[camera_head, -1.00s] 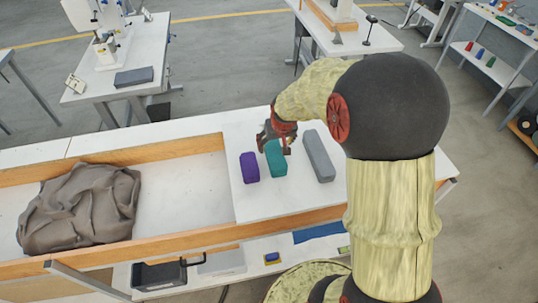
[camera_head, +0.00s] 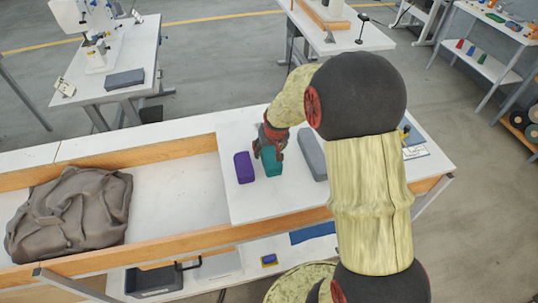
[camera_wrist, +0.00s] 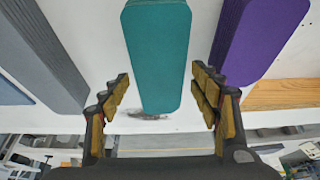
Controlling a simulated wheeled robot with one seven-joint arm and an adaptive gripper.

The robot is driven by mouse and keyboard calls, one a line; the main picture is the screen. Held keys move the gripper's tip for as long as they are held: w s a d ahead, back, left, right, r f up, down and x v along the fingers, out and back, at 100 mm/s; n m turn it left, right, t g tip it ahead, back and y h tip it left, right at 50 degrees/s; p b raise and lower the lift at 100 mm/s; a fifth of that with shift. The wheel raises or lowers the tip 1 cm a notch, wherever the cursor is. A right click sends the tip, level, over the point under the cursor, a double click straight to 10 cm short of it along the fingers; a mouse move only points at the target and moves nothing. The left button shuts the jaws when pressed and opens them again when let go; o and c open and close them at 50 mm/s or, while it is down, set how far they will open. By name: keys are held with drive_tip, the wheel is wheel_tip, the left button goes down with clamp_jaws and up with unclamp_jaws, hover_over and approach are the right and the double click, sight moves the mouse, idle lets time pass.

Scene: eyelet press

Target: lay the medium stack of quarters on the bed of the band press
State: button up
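Three stacks of cloth pieces lie side by side on the white board: a short purple one (camera_head: 244,167), a teal one (camera_head: 272,162) of middle length, and a longer grey one (camera_head: 312,156). The teal one looks like the medium stack. My gripper (camera_head: 268,150) is over the far end of the teal stack. In the wrist view my gripper (camera_wrist: 163,105) is open, with a finger either side of the end of the teal stack (camera_wrist: 158,50) and a gap on both sides. Two machines stand on tables behind; I cannot tell which is the band press.
A crumpled grey-brown cloth (camera_head: 70,212) lies in the wood-edged trough at left. A white machine (camera_head: 80,25) stands on a back-left table, with a dark grey block (camera_head: 124,79) beside it. Another table (camera_head: 350,36) stands at back centre. Floor separates these tables from the bench.

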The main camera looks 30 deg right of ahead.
drive_tip(key=shift+r, duration=0.1)
drive_tip(key=c, duration=1.3)
